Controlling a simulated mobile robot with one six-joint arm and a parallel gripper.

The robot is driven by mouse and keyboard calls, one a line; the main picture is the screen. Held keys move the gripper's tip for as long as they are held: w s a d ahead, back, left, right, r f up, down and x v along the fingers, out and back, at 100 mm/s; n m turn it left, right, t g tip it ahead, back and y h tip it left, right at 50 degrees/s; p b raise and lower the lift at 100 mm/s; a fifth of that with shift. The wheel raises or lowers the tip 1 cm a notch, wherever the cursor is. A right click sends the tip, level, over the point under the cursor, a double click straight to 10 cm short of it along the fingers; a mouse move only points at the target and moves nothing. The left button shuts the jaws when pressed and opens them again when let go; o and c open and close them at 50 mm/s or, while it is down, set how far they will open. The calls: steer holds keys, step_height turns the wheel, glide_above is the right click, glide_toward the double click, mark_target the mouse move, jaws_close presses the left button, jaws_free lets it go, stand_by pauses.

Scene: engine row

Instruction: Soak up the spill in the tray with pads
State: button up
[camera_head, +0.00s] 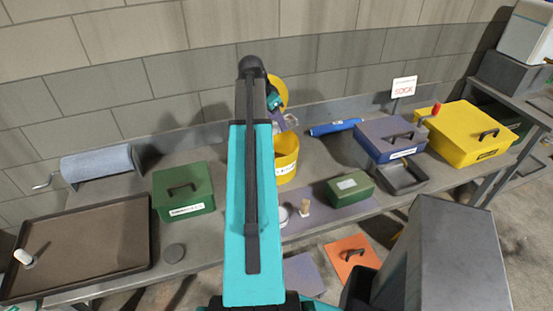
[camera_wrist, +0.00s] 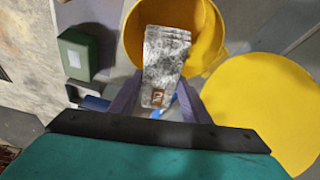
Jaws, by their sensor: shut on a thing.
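My gripper (camera_wrist: 160,95) is shut on a grey mottled pad (camera_wrist: 166,55) with a small brown mark near its lower end. In the wrist view the pad overlaps the yellow bucket (camera_wrist: 212,35); I cannot tell whether it is inside the rim. In the head view my gripper (camera_head: 284,120) is just above the bucket (camera_head: 286,165), partly hidden by my arm. A wide brown tray (camera_head: 85,235) lies at the left of the bench. A small white thing (camera_head: 24,257) stands in its left corner. I cannot make out a clear spill edge in it.
A green box (camera_head: 183,190) and a grey roll (camera_head: 97,163) stand near the tray. A blue box (camera_head: 388,138), small dark tray (camera_head: 402,180) and yellow case (camera_head: 462,130) are at the right.

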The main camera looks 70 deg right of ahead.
steer(key=shift+f+b, duration=0.4)
steer(key=shift+f, duration=0.75)
steer(key=o, duration=1.2)
steer(key=shift+r, duration=0.15)
steer(key=b+v, duration=0.4)
steer(key=v, duration=0.9)
steer(key=shift+r, duration=0.25)
steer(key=shift+a, duration=0.1)
